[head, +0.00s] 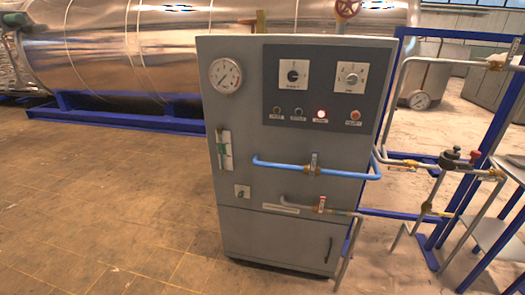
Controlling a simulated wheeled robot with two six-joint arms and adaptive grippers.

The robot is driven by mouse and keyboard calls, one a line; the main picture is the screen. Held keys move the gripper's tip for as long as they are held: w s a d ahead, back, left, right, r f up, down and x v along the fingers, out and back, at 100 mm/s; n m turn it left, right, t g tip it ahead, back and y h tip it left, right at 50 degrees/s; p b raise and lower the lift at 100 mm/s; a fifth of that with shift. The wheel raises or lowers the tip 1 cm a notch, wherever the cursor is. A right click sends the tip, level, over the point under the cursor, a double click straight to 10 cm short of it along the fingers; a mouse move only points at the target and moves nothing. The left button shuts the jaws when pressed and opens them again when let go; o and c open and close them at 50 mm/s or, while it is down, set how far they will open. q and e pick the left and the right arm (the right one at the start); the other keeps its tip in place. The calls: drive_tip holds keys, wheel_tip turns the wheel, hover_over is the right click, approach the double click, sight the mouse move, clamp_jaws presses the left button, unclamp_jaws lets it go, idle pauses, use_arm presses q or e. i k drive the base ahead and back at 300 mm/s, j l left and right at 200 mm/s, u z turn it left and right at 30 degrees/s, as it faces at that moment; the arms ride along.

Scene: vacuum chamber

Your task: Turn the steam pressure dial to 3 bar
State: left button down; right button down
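A grey control cabinet (285,240) stands upright in the middle of the head view. Its dark panel carries a left rotary knob (293,76) and a right rotary knob (351,78), each on a white plate. The writing on the plates is too small to read, so I cannot tell which is the steam pressure dial. A round white pressure gauge (225,75) is to the left of the panel; its reading is not legible. Neither of my grippers is in view.
Below the knobs is a row of small buttons, including a lit red lamp (320,114). A blue pipe (278,164) and a grey pipe (330,210) stick out from the cabinet front. Blue framework (432,240) stands at right. The floor (100,210) at left is clear.

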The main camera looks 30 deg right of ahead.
sight(352, 80)
drive_tip(key=z, duration=1.25)
